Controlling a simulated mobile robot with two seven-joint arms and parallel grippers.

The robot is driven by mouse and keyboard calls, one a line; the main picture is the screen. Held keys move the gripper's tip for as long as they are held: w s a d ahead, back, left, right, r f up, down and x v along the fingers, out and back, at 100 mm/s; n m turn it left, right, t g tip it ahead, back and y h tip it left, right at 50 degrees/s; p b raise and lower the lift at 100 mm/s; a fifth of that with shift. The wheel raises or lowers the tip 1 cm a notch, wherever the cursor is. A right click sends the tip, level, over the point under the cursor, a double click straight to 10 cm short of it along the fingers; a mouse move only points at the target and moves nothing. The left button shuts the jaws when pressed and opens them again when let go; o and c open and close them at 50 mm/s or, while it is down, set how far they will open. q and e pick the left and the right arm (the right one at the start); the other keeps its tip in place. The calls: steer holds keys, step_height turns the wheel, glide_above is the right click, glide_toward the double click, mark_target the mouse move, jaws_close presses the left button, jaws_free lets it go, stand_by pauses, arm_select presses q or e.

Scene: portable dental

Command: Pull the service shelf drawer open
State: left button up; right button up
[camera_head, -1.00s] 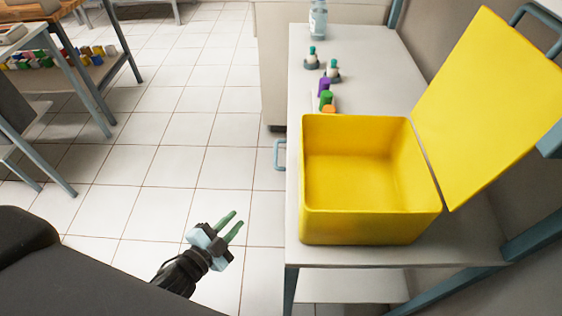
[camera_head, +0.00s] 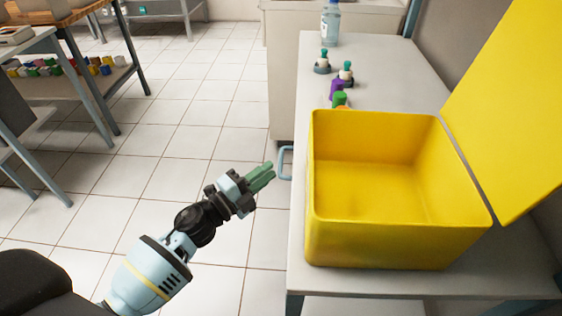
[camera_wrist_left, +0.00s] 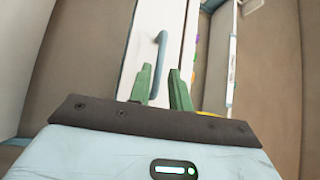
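The service shelf (camera_head: 395,75) is a white-topped unit on the right in the head view. The drawer's blue-grey handle (camera_head: 285,163) sticks out from its left side, below the top. In the left wrist view the handle (camera_wrist_left: 159,58) stands on a pale drawer front (camera_wrist_left: 178,28). My left gripper (camera_head: 270,172) has green fingers that point at the handle from the left, just short of it. In the wrist view the fingers (camera_wrist_left: 161,72) are apart, with the handle ahead of the gap and no visible grip on it. My right gripper is out of view.
An open yellow box (camera_head: 400,235) with its lid raised stands on the shelf top. Behind it are small coloured items (camera_head: 337,88) and a clear bottle (camera_head: 330,22). A table with coloured blocks (camera_head: 45,67) stands far left. The tiled floor (camera_head: 150,130) between is clear.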

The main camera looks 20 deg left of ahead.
mark_target(281, 160)
arm_select(q)
steer(key=shift+x, duration=2.7)
steer(key=shift+c, duration=0.3)
jaws_close()
